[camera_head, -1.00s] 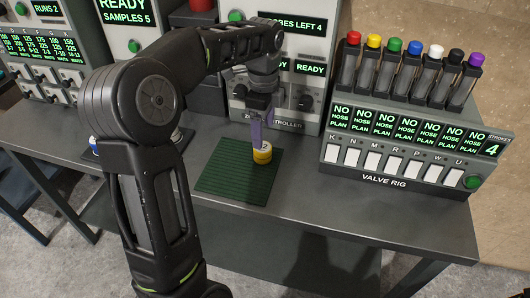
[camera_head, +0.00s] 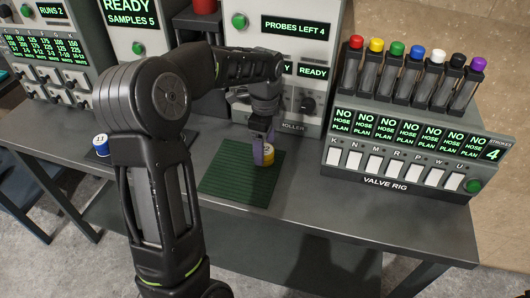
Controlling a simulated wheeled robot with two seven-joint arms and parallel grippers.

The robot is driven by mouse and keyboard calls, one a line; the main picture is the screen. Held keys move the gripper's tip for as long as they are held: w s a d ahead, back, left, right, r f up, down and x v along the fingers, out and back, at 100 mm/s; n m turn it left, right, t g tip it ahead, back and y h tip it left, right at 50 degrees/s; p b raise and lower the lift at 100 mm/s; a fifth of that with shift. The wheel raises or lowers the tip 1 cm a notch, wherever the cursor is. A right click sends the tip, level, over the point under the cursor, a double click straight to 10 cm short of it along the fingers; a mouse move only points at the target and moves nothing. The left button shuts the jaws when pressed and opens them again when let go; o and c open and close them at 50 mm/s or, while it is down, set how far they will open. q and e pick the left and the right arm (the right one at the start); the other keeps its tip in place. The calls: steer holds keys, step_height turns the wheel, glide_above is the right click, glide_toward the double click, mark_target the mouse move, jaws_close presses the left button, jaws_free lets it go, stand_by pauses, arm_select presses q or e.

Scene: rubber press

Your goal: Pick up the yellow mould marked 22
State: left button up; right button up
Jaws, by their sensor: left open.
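The yellow mould (camera_head: 268,158), with a pale top and a partly hidden mark ending in 2, stands upright at the back of a green ribbed mat (camera_head: 239,184). My left gripper (camera_head: 262,150) points down at the mould with its purple fingers. The fingers are open; one shows at the left side of the mould and the other is hard to make out. I cannot tell whether they touch it. A blue mould (camera_head: 102,146) marked 11 stands further left on a dark mat. My right gripper is not in view.
A valve rig (camera_head: 402,160) with coloured capped tubes stands at the right. Control panels, one reading PROBES LEFT 4 (camera_head: 293,27), line the back, close behind my left gripper. The table front (camera_head: 325,208) is clear.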

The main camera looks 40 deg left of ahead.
arm_select(q)
step_height(320, 180, down, 2)
steer(key=shift+f, duration=0.1)
steer(key=shift+c, duration=0.4)
jaws_close()
stand_by(0.8)
